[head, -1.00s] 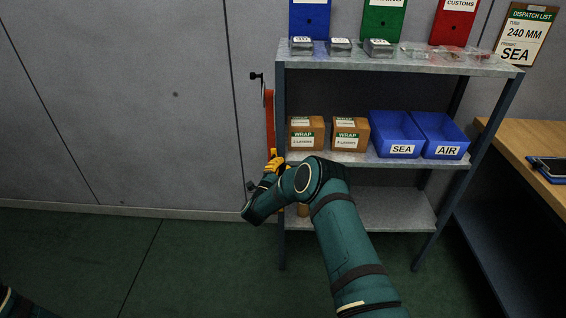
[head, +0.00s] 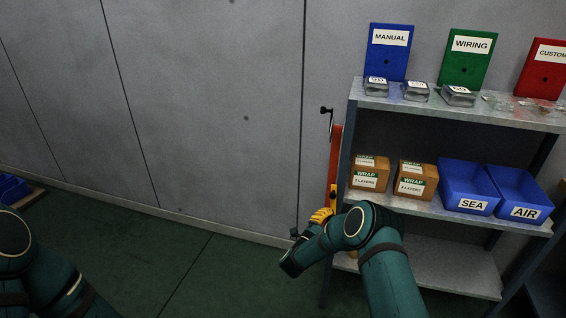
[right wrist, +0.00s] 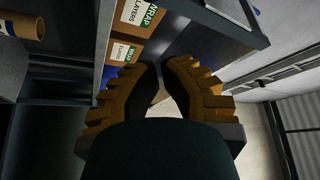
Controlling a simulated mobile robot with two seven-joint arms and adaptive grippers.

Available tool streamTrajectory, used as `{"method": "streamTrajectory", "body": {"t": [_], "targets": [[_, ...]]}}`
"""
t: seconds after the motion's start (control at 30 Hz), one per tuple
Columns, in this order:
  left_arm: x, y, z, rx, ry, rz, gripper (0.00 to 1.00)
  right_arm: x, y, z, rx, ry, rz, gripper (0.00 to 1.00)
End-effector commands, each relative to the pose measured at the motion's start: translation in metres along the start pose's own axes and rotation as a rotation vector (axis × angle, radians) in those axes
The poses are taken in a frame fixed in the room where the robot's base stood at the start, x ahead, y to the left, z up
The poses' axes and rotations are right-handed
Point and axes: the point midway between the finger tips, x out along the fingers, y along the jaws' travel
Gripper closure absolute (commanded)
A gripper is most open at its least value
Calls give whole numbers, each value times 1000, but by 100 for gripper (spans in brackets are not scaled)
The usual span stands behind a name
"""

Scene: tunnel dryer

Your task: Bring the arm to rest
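My right arm (head: 392,275) reaches up from the bottom of the head view and bends left near the shelf. My right gripper (head: 322,216) is beside the shelf's left post, its yellow fingers partly hidden by the wrist. In the right wrist view the right gripper (right wrist: 160,68) has its two yellow fingertips close together with a narrow gap and nothing seen held between them. Part of my left arm (head: 45,270) shows at the lower left; its gripper is outside the picture.
The metal shelf (head: 460,273) holds WRAP boxes (head: 370,173) and blue SEA (head: 468,187) and AIR (head: 519,193) bins. A red-orange strip (head: 335,150) hangs at its left. Blue objects (head: 14,188) lie at far left. The green floor (head: 170,255) between is clear.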

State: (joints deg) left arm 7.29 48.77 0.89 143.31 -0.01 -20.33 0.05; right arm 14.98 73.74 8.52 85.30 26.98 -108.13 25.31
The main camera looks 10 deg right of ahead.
Motion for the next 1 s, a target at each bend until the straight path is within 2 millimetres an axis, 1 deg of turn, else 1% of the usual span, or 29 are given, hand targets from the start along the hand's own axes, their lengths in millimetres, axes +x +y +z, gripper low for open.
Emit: {"method": "streamTrajectory", "body": {"t": [0.07,0.17,0.27,0.3,0.37,0.4,0.47,0.5,0.53,0.57,0.6,0.67,0.7,0.77,0.8,0.9,1.0], "targets": [[0,0,0,0,0,0,53,-1,0,2,-4,-17,1,100],[0,0,0,0,0,0,53,-8,-1,12,-31,-114,9,100],[0,0,0,0,0,0,53,-29,0,31,-93,-321,21,100],[0,0,0,0,0,0,53,-43,1,40,-130,-428,26,100],[0,0,0,0,0,0,53,-69,5,50,-192,-601,32,100],[0,0,0,0,0,0,53,-89,9,54,-238,-717,33,100],[0,0,0,0,0,0,53,-122,15,57,-307,-891,33,100],[0,0,0,0,0,0,53,-146,20,55,-356,-1007,33,100],[0,0,0,0,0,0,53,-164,24,52,-392,-1093,32,100],[0,0,0,0,0,0,53,-183,29,48,-430,-1180,29,100],[0,0,0,0,0,0,53,-209,35,39,-480,-1294,26,100],[0,0,0,0,0,0,53,-246,44,21,-550,-1456,18,100],[0,0,0,0,0,0,53,-269,50,7,-594,-1556,15,100],[0,0,0,0,0,0,53,-300,58,-16,-655,-1694,8,100],[0,0,0,0,0,0,53,-318,62,-31,-691,-1777,2,100],[0,0,0,0,0,0,53,-354,70,-67,-762,-1946,-9,100],[0,0,0,0,0,0,53,-376,76,-94,-808,-2059,-17,100]]}}
